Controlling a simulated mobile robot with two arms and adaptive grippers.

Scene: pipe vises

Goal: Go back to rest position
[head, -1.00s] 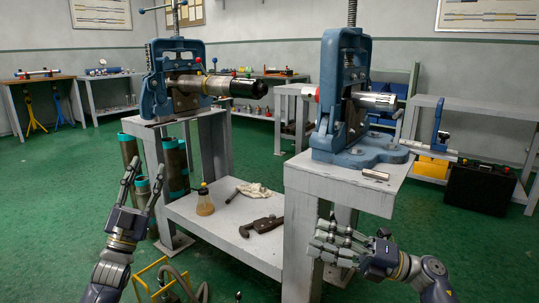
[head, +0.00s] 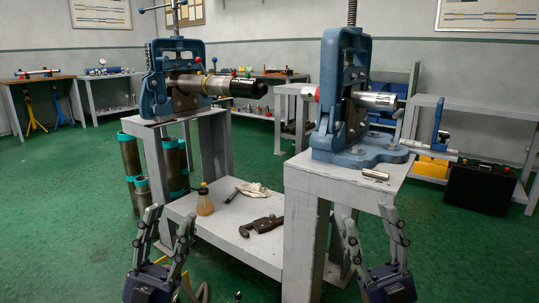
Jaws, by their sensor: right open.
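My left gripper (head: 170,213) stands upright at the lower left, in front of the left bench's lower shelf. Its fingers are spread and empty. My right gripper (head: 367,211) stands upright at the lower right, in front of the right bench's legs. Its fingers are spread with nothing between them. Both grippers are low in the picture, below the blue pipe vises. The left blue vise (head: 154,96) holds a pipe with a black end (head: 247,88). The right blue vise (head: 331,92) holds a shiny metal pipe (head: 376,100).
The lower shelf (head: 226,236) holds a bottle (head: 205,203), a dark wrench (head: 262,225) and a cloth. A short metal piece (head: 375,174) lies on the right bench. Upright pipes (head: 131,163) stand left of the bench. Green floor (head: 60,220) is clear at left.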

